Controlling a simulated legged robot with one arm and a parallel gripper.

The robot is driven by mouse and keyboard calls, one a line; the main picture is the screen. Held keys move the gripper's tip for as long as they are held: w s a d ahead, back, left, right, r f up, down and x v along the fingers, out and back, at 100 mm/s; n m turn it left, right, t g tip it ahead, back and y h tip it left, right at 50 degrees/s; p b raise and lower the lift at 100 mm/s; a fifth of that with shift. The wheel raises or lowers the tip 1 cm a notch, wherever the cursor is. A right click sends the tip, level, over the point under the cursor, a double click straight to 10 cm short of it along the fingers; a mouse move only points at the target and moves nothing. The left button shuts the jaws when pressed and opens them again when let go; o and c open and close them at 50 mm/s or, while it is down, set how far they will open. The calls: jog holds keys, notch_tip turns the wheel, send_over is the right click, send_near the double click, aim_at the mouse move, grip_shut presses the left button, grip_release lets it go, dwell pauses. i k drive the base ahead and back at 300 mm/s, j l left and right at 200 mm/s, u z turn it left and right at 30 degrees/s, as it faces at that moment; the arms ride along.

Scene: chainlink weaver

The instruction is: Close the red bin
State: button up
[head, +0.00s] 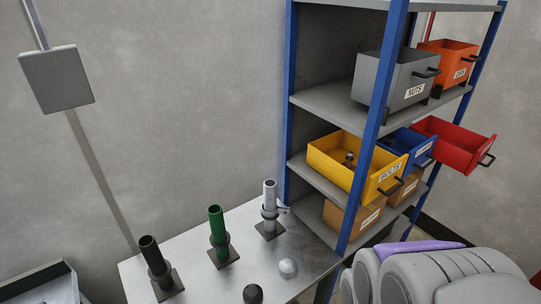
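The red bin (455,143) is on the middle level of the blue-posted shelf (318,172), at the right end of its row. It juts out past the shelf's front edge, farther than the blue bin (412,146) beside it. Its open top and the dark handle (487,160) on its front face are visible. Its rear part is hidden behind the shelf post and the blue bin. Grey-white links of my arm fill the lower right, below the shelf. My gripper's fingers do not show.
A yellow bin (340,163) labelled BOLTS stands left of the blue bin. A grey bin (390,82) labelled NUTS and an orange bin (447,66) are above. Cardboard boxes sit below. A metal table (200,278) with black, green and grey upright tubes stands left of the shelf.

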aim_at(461, 150)
jog(key=l+z, duration=0.3)
jog(key=l, duration=0.3)
jog(key=l+z, duration=0.3)
jog(key=l, duration=0.3)
jog(key=i+l+z, duration=0.25)
jog(key=l, duration=0.3)
jog(key=i+j, duration=0.35)
jog(key=i+j+u, duration=0.1)
jog(key=i+j, duration=0.2)
jog(key=j, duration=0.25)
